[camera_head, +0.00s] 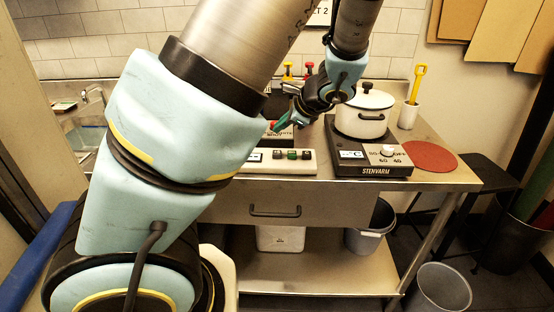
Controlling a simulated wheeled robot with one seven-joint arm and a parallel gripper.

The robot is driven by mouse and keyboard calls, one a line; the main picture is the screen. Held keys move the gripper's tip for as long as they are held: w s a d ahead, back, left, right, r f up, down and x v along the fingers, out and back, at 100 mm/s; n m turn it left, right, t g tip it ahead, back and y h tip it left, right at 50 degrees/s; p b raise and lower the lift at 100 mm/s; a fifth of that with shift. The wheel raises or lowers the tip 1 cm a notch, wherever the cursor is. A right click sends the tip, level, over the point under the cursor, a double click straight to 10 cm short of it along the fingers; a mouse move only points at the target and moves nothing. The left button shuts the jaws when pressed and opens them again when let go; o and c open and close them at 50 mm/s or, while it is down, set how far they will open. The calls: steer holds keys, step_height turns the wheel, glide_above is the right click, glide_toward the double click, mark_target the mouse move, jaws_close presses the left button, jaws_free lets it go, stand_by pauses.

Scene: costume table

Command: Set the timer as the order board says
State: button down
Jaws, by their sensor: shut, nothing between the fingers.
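My gripper (280,124) hangs over the back middle of the steel table, its fingers shut and empty. A white panel (308,163) with a small display (254,156) and green and black buttons (292,155) sits below it; this may be the timer. Just behind the fingers is a box with lettering, mostly hidden by my gripper; I cannot tell whether the fingers touch it. A white sign (321,14) on the tiled wall, perhaps the order board, shows only "CT 2"; my arm hides the rest.
A STENVARM hot plate (343,160) with a white knob carries a lidded white pot (361,121). A red round mat (430,156) and a white cup (408,115) with a yellow tool stand right. A drawer (275,205) and bins are below. My arm blocks the left.

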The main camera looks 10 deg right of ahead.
steer(key=shift+f+b, duration=1.55)
steer(key=shift+f, duration=0.8)
steer(key=shift+f+b, duration=0.4)
steer(key=shift+f+b, duration=0.4)
steer(key=shift+f, duration=0.05)
stand_by(0.6)
stand_by(0.4)
steer(key=shift+r+p, duration=0.8)
steer(key=shift+r, duration=0.1)
step_height(320, 180, up, 5)
steer(key=p, duration=0.4)
